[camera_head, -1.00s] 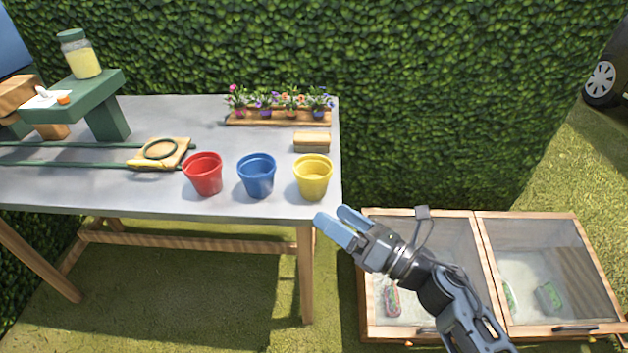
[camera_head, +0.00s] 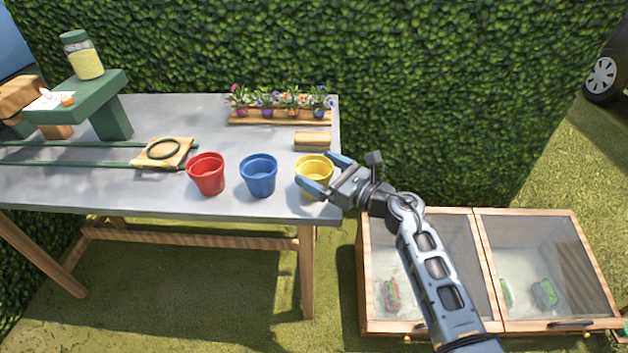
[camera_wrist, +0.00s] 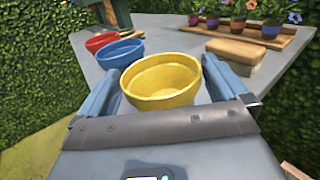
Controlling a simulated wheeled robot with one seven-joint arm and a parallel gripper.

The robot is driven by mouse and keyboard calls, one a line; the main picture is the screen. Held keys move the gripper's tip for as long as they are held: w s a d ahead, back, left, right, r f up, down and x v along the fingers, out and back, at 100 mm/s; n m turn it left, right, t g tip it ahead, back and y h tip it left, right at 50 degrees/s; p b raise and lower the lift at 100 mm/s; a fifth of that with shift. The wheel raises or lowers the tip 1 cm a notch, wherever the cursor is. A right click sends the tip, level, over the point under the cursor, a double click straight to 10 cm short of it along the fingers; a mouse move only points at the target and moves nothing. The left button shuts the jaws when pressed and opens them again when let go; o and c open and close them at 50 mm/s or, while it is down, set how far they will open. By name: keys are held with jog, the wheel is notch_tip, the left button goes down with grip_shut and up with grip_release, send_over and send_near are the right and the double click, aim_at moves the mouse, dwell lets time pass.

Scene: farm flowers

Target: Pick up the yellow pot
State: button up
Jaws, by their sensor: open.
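The yellow pot (camera_head: 314,166) stands upright at the table's front right corner. In the wrist view the yellow pot (camera_wrist: 162,82) sits ahead of and between my two spread blue fingers. My gripper (camera_head: 322,171) is open and empty, with one finger on the near side of the pot and one on its far side. In the wrist view my gripper (camera_wrist: 160,88) appears low around the pot's sides. I cannot tell whether a finger touches the pot. The lower part of the pot is partly hidden by my near finger.
A blue pot (camera_head: 259,176) and a red pot (camera_head: 207,175) stand in a row to the left. A brush-like block (camera_head: 312,141) lies just behind the yellow pot. A flower tray (camera_head: 280,117) is farther back. Glazed cold frames (camera_head: 480,215) stand on the grass to the right.

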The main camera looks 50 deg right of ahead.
jog(key=shift+w, duration=0.5)
jog(key=c, duration=1)
jog(key=shift+o, duration=0.2)
